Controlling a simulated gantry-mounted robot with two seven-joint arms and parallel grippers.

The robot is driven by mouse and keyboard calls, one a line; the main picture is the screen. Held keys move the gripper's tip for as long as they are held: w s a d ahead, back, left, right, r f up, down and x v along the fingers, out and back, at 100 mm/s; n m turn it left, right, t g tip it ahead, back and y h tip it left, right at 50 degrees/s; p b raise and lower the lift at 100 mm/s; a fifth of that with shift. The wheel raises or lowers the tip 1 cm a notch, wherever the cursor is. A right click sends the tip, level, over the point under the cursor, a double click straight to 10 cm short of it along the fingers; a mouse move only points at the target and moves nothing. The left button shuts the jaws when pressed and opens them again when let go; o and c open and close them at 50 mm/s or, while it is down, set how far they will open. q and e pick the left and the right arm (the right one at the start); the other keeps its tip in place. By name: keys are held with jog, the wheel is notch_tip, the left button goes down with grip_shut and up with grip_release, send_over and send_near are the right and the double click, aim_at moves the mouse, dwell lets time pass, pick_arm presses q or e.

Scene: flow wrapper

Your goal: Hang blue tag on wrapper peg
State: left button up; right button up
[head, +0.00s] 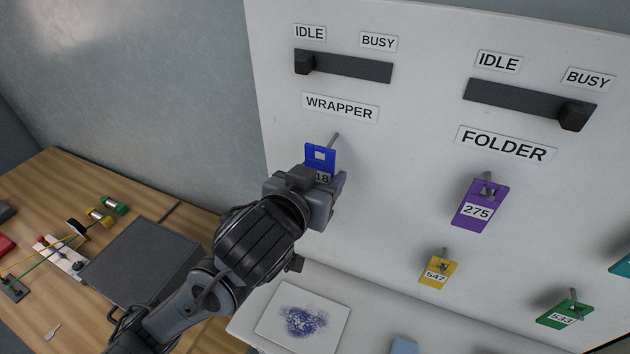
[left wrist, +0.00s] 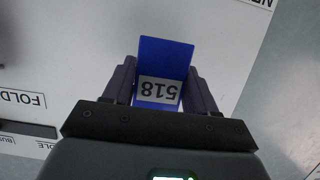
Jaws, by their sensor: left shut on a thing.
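My left gripper (head: 324,184) is shut on the blue tag (head: 320,154), holding it by its lower part in front of the white board. The tag stands roughly upright with its square hole at the top; the hole looks pale, with no peg clearly seen through it. The wrapper peg (head: 335,138) shows just above the tag's top edge, below the WRAPPER label (head: 340,107); its lower end is hidden behind the tag or meets its edge. In the left wrist view the blue tag (left wrist: 165,58), reading 518 upside down, sits between the fingers (left wrist: 160,92). My right gripper is not in view.
A purple tag (head: 480,205), a yellow tag (head: 438,270) and a green tag (head: 566,314) hang on other pegs to the right. The wrapper slider knob (head: 304,62) is at IDLE, the folder knob (head: 573,116) at BUSY. A wooden table (head: 60,190) with small items is at left.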

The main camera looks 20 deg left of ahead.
pick_arm(q)
jog(key=shift+w, duration=1.2)
jog(key=shift+w+f, duration=0.5)
jog(key=shift+w, duration=0.2)
jog(key=o, duration=1.1)
